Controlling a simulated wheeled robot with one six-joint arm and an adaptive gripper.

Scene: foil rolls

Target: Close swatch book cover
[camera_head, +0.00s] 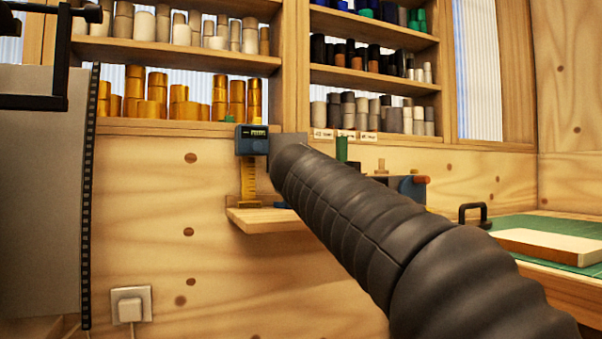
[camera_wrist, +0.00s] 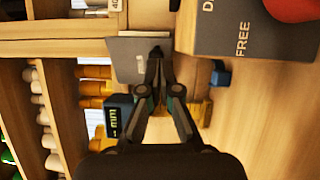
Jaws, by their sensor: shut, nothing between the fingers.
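A flat grey panel (camera_wrist: 128,62), which looks like the swatch book cover, lies just beyond my fingertips in the wrist view. In the head view my sleeved arm hides the gripper and most of the book.
A blue digital gauge (camera_head: 252,139) with a yellow scale stands left of the panel; it shows in the wrist view (camera_wrist: 119,116). A dark box marked FREE (camera_wrist: 245,38) is close by, with a red object on it. Shelves of rolls stand above. A green mat (camera_head: 520,226) lies right.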

